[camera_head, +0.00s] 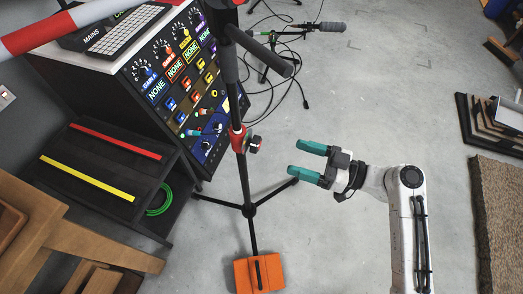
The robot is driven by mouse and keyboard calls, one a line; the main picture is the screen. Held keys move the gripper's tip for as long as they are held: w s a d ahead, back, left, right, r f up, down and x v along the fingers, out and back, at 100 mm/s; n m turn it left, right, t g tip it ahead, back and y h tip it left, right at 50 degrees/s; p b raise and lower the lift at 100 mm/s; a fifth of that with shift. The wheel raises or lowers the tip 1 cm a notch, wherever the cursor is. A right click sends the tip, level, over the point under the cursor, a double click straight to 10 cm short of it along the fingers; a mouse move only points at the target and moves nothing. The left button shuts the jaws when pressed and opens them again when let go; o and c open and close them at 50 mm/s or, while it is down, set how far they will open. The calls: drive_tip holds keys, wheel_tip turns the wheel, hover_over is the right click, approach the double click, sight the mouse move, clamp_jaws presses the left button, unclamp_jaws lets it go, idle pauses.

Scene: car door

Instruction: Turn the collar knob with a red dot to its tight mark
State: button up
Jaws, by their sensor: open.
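A dark stand (245,180) rises upright from tripod legs near the picture's middle. A red collar (237,140) circles its pole, with a dark collar knob (255,146) sticking out to the right. A reddish patch shows at the knob, but it is too small to read as a dot, and I cannot make out a tight mark. My gripper (299,159) has teal fingers, open and empty, pointing left. It appears to the right of the knob, with a gap between them in the picture.
A console (190,80) with knobs and lit labels stands behind the stand at left. An orange weight (259,273) lies at the stand's foot. A red-and-white bar (60,30) crosses the top left. Cables lie on the floor behind.

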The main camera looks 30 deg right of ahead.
sight(259, 145)
drive_tip(key=x, duration=1)
drive_tip(key=shift+w+a+r, duration=0.15)
drive_tip(key=shift+w+a, duration=0.1)
drive_tip(key=shift+w, duration=0.05)
drive_tip(key=shift+c, duration=0.2)
drive_tip(key=c, duration=1)
